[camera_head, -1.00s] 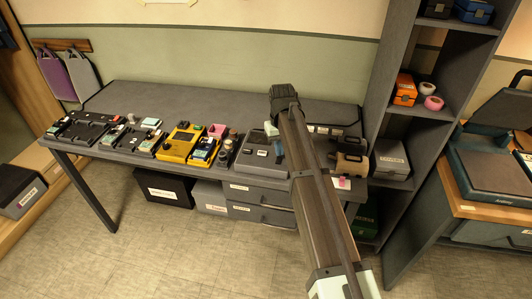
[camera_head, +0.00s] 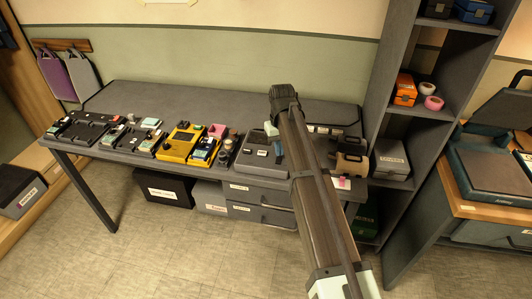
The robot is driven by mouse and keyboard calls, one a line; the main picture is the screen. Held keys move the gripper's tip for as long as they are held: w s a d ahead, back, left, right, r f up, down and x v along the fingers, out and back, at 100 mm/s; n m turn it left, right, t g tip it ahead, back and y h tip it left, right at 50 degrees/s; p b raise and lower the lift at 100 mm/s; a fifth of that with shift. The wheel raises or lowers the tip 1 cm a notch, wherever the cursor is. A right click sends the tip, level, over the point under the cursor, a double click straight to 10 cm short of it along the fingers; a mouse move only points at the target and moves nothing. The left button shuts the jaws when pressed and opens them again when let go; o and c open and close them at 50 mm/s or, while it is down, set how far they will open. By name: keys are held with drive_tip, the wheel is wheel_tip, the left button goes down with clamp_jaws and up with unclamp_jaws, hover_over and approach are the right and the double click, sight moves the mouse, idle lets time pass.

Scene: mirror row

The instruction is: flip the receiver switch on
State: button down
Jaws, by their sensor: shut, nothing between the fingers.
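My arm reaches over the table from the lower right. My gripper (camera_head: 272,129) shows only as a small pale piece below the dark wrist, over a grey device; its fingers look shut and empty, though small and partly hidden. The grey device (camera_head: 247,158) has small white-topped parts and a bluish part beside my arm. I cannot tell for certain which device is the receiver. Its switch and the switch's position are too small to make out. Whether my fingers touch the device cannot be told.
A yellow device (camera_head: 178,145) and dark devices (camera_head: 85,131) stand in a row to the left. Tan rolls (camera_head: 350,163) lie right of my arm, beside a tall shelf (camera_head: 395,125). The table's back strip (camera_head: 190,98) is clear.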

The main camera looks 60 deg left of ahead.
drive_tip(key=shift+f, duration=0.85)
idle(0.6)
drive_tip(key=shift+r, duration=3.55)
